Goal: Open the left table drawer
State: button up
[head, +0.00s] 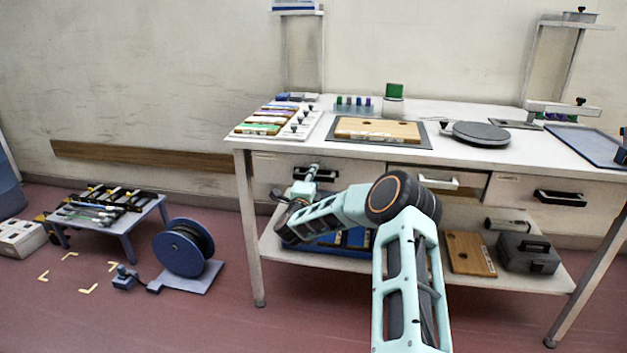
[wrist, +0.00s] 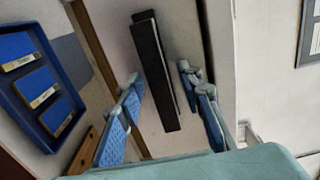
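The left table drawer (head: 268,178) has a pale front that looks flush with the table. Its black bar handle (head: 327,176) is partly hidden by my gripper in the head view. In the wrist view the dark handle (wrist: 152,62) stands out from the pale drawer front (wrist: 182,28). My gripper (wrist: 166,112) is open, with one blue-padded finger on each side of the handle's lower end. Gaps show between the handle and both fingers, so it is not gripped. In the head view my gripper (head: 311,174) is at the drawer front.
Below, the shelf (head: 285,252) holds a blue bin (wrist: 65,134), a wooden board (head: 470,254) and a dark box (head: 528,254). A cable reel (head: 183,248) stands left of the table.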

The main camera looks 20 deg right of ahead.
grip_shut()
dwell(0.5)
